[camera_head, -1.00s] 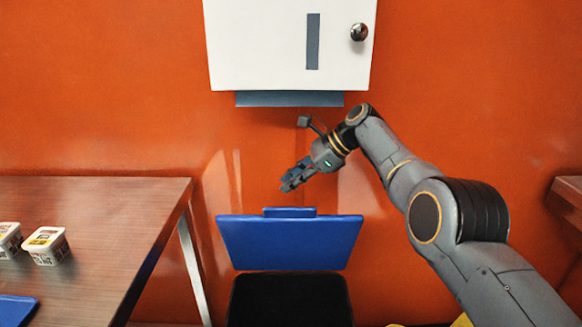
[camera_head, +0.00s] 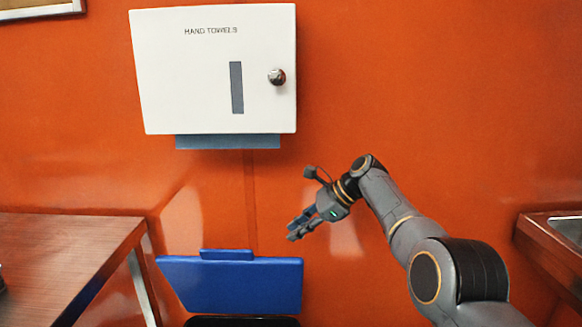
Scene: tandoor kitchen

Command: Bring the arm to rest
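My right arm (camera_head: 410,232) comes in from the lower right of the head view, bent at the elbow. Its gripper (camera_head: 291,229) points left and slightly down in front of the orange wall. Its two fingers show a gap between them, and nothing is held. It is right of and above the blue bin lid (camera_head: 232,284), apart from it in the picture. My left gripper is not in view.
A white hand towel dispenser (camera_head: 190,85) hangs on the wall, with a blue towel (camera_head: 228,142) below. The black bin (camera_head: 240,322) barely shows at the bottom. A brown table (camera_head: 70,250) is at left. A counter with a metal basin (camera_head: 568,228) is at right.

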